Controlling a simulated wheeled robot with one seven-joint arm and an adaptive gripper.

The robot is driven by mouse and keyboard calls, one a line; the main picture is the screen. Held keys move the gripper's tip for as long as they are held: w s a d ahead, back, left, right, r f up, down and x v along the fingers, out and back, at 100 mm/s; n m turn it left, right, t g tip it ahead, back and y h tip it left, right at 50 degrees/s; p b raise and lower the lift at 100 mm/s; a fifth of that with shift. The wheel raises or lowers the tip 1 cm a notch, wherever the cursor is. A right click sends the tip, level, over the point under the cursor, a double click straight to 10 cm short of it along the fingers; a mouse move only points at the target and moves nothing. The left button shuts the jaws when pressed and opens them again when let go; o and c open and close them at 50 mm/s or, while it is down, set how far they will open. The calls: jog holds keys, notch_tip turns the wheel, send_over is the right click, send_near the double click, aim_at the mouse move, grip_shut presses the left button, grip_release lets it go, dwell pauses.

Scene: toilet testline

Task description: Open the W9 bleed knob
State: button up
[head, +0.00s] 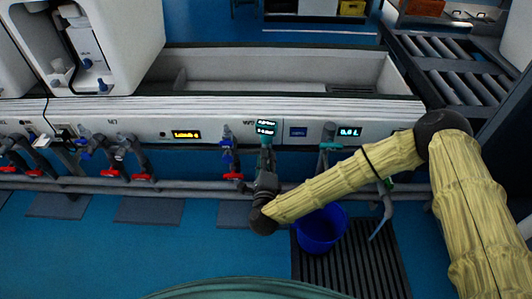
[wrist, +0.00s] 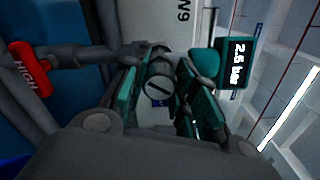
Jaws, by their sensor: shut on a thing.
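The W9 bleed knob (wrist: 158,88) is a small grey round piece with a dark slot across its face. It sits between the two teal-padded fingers of my gripper (wrist: 163,72), which are shut on it. The slot runs roughly level in the wrist view. The label W9 (wrist: 183,11) is on the pale panel behind. A teal gauge (wrist: 237,62) beside it reads 2.5 bar. In the head view my gripper (head: 266,165) is below the small display (head: 265,128) on the bench front and hides the knob.
A red handle marked HIGH (wrist: 30,68) is on the pipe at the left. A valve with a blue top (head: 227,140) stands left of my gripper. A blue bucket (head: 322,232) stands on a dark floor grate (head: 372,262) below my arm. Grey pipes (head: 190,187) run along the bench.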

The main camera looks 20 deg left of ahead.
jog(key=n+p, duration=0.3)
jog(key=n, duration=0.1)
jog(key=shift+r, duration=0.2)
jog(key=shift+f+n+p, duration=0.2)
jog(key=shift+n+p, duration=0.75)
jog(key=shift+n, duration=0.25)
jog(key=o, duration=1)
jog(key=shift+o, duration=0.2)
jog(key=shift+s, duration=0.1)
jog(key=v, duration=1.1)
jog(key=shift+s+d, duration=0.2)
jog(key=shift+s, duration=0.15)
